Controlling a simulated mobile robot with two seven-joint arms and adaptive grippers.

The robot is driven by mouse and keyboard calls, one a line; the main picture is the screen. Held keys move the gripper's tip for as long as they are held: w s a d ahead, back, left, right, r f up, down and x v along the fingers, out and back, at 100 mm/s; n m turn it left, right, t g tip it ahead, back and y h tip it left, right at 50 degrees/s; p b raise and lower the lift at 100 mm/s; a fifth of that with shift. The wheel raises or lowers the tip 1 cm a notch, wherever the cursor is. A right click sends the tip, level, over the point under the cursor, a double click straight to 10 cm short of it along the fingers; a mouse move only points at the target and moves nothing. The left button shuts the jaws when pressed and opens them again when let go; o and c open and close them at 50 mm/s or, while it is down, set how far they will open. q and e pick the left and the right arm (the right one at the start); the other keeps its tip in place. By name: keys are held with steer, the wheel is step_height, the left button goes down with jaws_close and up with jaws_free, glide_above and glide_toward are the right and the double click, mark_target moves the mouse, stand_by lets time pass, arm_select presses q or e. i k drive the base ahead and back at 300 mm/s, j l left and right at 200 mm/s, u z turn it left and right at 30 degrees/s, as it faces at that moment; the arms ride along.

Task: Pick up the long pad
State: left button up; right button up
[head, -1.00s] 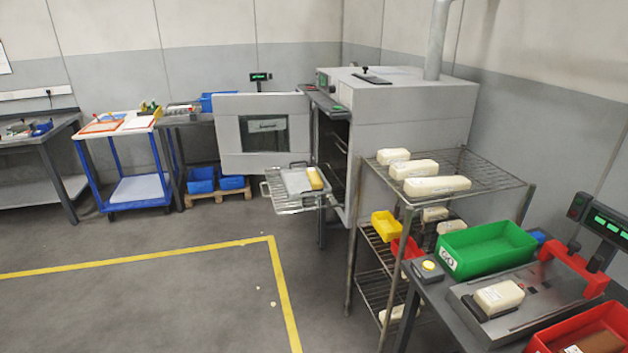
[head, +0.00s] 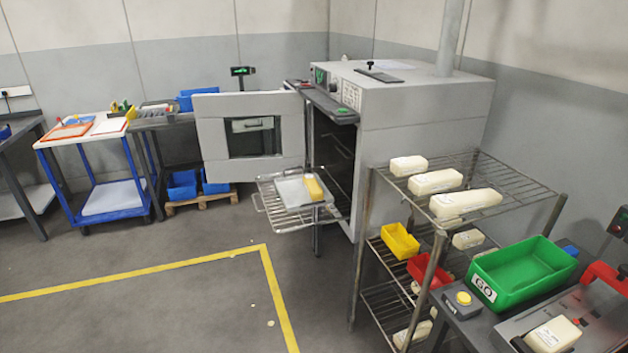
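Several cream-coloured pads lie on the wire rack. On its top shelf are a short pad (head: 408,165), a middle-length pad (head: 435,181) and a long pad (head: 466,203), which lies nearest the front and is the longest of them. Another pad (head: 467,239) lies on the shelf below, and one more pad (head: 412,334) lies at the bottom. A short pad (head: 553,335) also sits on the grey device at lower right. Neither of my grippers shows in the head view.
The wire rack (head: 515,185) stands beside the grey oven (head: 410,115), whose door (head: 210,130) is open. A green bin (head: 520,275) stands right of the rack.

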mark_target(312, 186)
steer(key=i+j+z, duration=0.1)
steer(key=i+j, duration=0.3)
steer(key=i+j+z, duration=0.15)
steer(key=i+j, duration=0.3)
steer(key=i+j+z, duration=0.1)
steer(key=i+j, duration=0.25)
steer(key=j, duration=0.15)
steer(key=i+j+z, duration=0.1)
steer(key=i+j, duration=0.3)
steer(key=j, duration=0.15)
